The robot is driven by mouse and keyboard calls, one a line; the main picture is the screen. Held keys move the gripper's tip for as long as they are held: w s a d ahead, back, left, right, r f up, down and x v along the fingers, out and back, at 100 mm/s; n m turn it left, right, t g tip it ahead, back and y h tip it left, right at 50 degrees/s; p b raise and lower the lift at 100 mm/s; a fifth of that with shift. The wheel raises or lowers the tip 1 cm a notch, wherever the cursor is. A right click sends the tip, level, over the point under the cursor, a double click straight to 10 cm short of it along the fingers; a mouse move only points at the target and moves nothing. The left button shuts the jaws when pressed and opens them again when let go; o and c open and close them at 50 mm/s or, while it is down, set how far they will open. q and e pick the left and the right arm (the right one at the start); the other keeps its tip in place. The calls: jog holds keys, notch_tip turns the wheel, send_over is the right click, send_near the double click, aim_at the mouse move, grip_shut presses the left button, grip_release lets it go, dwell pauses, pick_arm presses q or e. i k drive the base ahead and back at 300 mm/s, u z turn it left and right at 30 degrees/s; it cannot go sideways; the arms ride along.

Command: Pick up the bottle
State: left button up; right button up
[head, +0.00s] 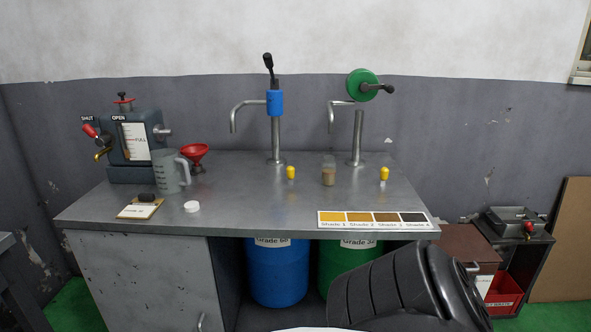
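A small clear bottle (328,174) stands upright on the grey metal bench. Brown liquid or sediment fills its lower part. It stands between the two metal pump spouts, below the green-wheeled one. A white round cap (192,207) lies on the bench near the front left; I cannot tell whether it belongs to the bottle. Neither of my grippers shows in the head view. Nothing touches the bottle.
The bench (260,213) has clear room in front of the bottle. Yellow-topped pieces (291,172) (384,174) stand on either side. A shade card (372,218) lies at the front edge. A jug (170,171) and red funnel (195,152) stand left. A black arm part of mine fills the lower right.

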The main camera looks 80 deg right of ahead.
aim_at(328, 172)
jog(key=i, duration=1.3)
jog(key=z, duration=2.2)
